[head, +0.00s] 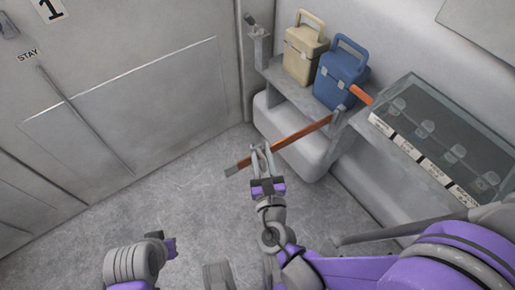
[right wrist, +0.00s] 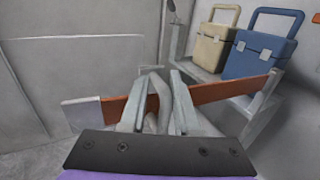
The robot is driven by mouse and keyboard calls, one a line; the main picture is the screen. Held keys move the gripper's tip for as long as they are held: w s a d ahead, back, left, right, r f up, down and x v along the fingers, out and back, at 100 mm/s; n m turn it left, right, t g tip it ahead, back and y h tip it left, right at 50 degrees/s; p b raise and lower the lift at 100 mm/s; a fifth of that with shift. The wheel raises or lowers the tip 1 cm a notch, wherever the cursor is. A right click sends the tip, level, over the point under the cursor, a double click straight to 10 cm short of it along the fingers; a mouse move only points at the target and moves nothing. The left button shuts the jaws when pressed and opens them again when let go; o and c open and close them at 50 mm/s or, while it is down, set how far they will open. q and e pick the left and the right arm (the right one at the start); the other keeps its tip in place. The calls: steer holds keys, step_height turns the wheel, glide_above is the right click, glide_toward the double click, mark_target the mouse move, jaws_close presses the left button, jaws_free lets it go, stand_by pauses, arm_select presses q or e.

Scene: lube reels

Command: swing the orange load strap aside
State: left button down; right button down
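The orange load strap (head: 300,133) is a flat orange bar running from the shelf's outer post, below the blue box, out over the floor to a grey end (head: 231,171). It also crosses the right wrist view (right wrist: 205,94), with its grey end at left. My right gripper (head: 262,150) is at the strap near this free end, its fingers overlapping it. Contact is unclear. My left gripper (head: 168,247) is low in the head view, away from the strap; its fingers are unclear.
A beige box (head: 304,55) and a blue box (head: 338,78) stand on the grey shelf (head: 293,93). A glass-topped case (head: 440,125) with labels is at right. A grey panelled wall (head: 120,100) is at left. The floor (head: 190,180) between is clear.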

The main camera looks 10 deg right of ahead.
arm_select(q)
steer(key=shift+s+d, duration=0.1)
steer(key=shift+s, duration=0.3)
arm_select(e)
steer(key=shift+s+d, duration=0.5)
steer(key=shift+s, duration=0.15)
steer(key=c, duration=0.9)
jaws_free()
arm_select(q)
steer(key=shift+s, duration=0.15)
arm_select(e)
steer(key=shift+s+a, duration=0.1)
